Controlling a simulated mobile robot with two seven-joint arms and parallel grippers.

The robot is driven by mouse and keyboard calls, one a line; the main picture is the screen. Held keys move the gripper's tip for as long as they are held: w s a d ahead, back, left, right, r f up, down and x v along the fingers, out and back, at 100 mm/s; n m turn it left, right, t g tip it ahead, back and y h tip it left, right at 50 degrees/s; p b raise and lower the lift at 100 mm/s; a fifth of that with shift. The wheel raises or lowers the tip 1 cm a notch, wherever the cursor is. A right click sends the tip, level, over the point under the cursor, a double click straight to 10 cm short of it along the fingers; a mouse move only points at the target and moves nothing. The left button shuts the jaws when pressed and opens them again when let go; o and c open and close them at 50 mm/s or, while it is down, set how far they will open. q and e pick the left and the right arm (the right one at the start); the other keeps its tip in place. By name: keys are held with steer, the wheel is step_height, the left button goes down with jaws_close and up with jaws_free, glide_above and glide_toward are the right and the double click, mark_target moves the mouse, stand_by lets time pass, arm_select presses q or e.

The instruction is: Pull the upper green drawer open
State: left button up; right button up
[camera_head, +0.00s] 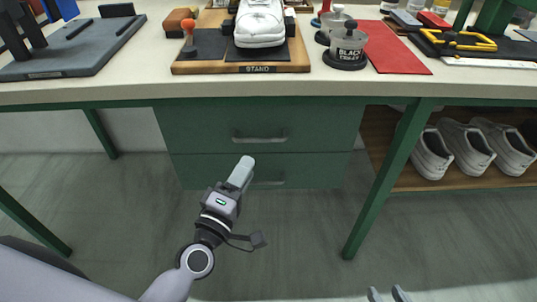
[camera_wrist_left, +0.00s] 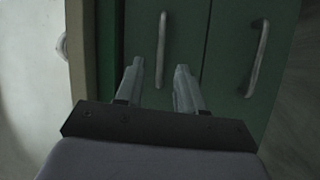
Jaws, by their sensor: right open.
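The upper green drawer (camera_head: 200,127) is shut under the workbench, with a grey bar handle (camera_head: 260,137). My left gripper (camera_head: 245,165) is in front of the drawers, its fingertips below the upper handle in the head view. In the left wrist view, my left gripper (camera_wrist_left: 160,78) is open and empty. There, the upper drawer's handle (camera_wrist_left: 161,50) appears between and beyond the fingertips; I cannot tell whether they touch it. The lower drawer's handle (camera_wrist_left: 258,60) is to the right there. My right gripper (camera_head: 387,295) is open at the bottom edge, mostly out of frame.
The lower green drawer (camera_head: 205,170) is also shut. A green table leg (camera_head: 385,180) stands right of the drawers, beside a shelf (camera_head: 420,185) with white shoes (camera_head: 468,145). The benchtop (camera_head: 120,91) above holds a shoe stand (camera_head: 210,68) and a red mat (camera_head: 395,50). Floor in front is clear.

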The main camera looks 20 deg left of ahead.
mark_target(259, 145)
arm_select(q)
steer(key=shift+n+y, duration=0.3)
steer(key=shift+n, duration=0.4)
steer(key=shift+w+d+r, duration=0.15)
steer(key=shift+w, duration=1.25)
steer(key=shift+w+d+r, duration=0.1)
steer(key=shift+w+r, duration=0.1)
steer(key=shift+w, duration=1.15)
steer(key=shift+w+d+r, duration=0.15)
steer(key=shift+w, duration=1.25)
jaws_close()
